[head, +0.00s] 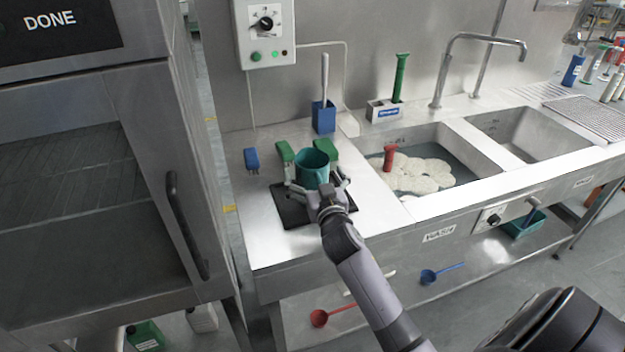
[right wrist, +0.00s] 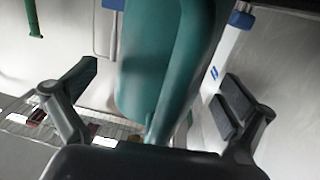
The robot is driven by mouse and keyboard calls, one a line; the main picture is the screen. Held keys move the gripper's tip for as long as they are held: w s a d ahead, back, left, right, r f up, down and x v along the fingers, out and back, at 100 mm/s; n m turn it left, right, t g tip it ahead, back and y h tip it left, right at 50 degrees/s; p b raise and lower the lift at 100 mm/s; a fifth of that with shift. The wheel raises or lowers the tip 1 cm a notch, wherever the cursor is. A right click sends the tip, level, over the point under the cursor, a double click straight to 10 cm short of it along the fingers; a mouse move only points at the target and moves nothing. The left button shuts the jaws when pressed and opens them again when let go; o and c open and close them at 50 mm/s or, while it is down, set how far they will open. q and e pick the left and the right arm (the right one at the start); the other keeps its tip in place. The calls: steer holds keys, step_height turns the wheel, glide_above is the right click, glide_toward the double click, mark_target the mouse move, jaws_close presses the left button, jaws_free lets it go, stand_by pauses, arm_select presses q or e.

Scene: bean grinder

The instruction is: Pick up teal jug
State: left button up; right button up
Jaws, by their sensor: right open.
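The teal jug (head: 312,168) stands upright near the left end of the steel counter, over a dark mat or plate (head: 290,213). My right gripper (head: 317,184) is at the jug, with one finger on each side of it. In the right wrist view the jug (right wrist: 165,60) fills the middle between the spread fingers of the right gripper (right wrist: 160,92). Gaps show between the fingers and the jug, so it is open. The gripper and wrist hide the jug's lower front in the head view. My left gripper is not in view.
Green blocks (head: 285,152) stand close beside and behind the jug. A blue holder (head: 323,117) with a white-handled tool is behind it, and a small blue item (head: 251,158) is left. A steel cabinet (head: 95,180) stands left.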

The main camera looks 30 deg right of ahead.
steer(key=shift+c, duration=0.2)
steer(key=c, duration=1.2)
